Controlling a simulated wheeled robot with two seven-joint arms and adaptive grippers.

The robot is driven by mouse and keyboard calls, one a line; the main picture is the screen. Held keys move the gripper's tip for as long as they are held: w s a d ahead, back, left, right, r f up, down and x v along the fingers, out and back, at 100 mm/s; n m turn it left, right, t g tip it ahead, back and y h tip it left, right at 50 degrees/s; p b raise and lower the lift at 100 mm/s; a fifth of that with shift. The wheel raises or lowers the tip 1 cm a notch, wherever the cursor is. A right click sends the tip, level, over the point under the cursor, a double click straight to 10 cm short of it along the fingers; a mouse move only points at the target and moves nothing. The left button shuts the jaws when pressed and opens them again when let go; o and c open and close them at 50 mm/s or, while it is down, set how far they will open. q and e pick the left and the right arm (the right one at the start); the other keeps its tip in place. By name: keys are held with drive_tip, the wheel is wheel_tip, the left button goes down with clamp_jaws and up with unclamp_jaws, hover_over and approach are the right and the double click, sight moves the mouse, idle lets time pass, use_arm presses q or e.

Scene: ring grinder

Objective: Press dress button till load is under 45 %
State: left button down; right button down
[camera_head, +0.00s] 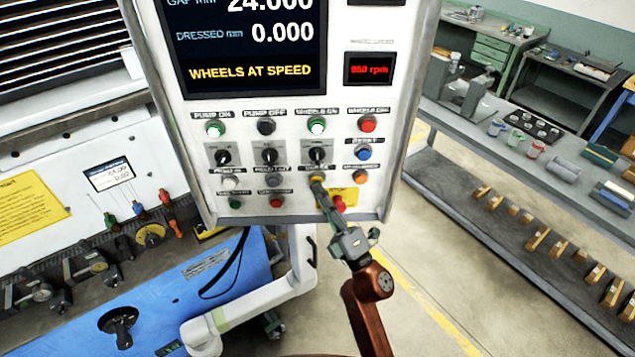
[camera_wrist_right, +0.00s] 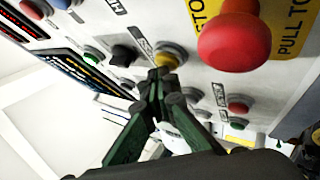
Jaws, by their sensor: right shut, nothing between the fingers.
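The yellow dress button (camera_head: 316,181) sits on the lower part of the control panel (camera_head: 410,70), under a small label. It also shows in the right wrist view (camera_wrist_right: 170,53). My right gripper (camera_head: 320,188) is shut and empty, with its fingertips at the button and partly covering it in the head view. In the wrist view the green fingertips (camera_wrist_right: 157,76) meet at the button's near edge; I cannot tell if they press it. The screen (camera_head: 245,45) reads 24.000 gap, 0.000 dressed and WHEELS AT SPEED. No load figure is visible. My left gripper is out of view.
A large red mushroom button (camera_wrist_right: 235,40) on a yellow plate (camera_head: 347,195) is close beside the fingers. Other buttons and black selector knobs (camera_head: 270,156) surround the dress button. A grey bench (camera_head: 480,150) stands to the right, with open floor between.

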drive_tip(key=shift+w, duration=0.3)
drive_tip(key=shift+s, duration=0.15)
idle(0.5)
drive_tip(key=shift+s, duration=0.8)
drive_tip(key=shift+d, duration=0.1)
drive_tip(key=s, duration=0.5)
drive_tip(key=shift+d+p, duration=0.1)
drive_tip(key=shift+p, duration=0.2)
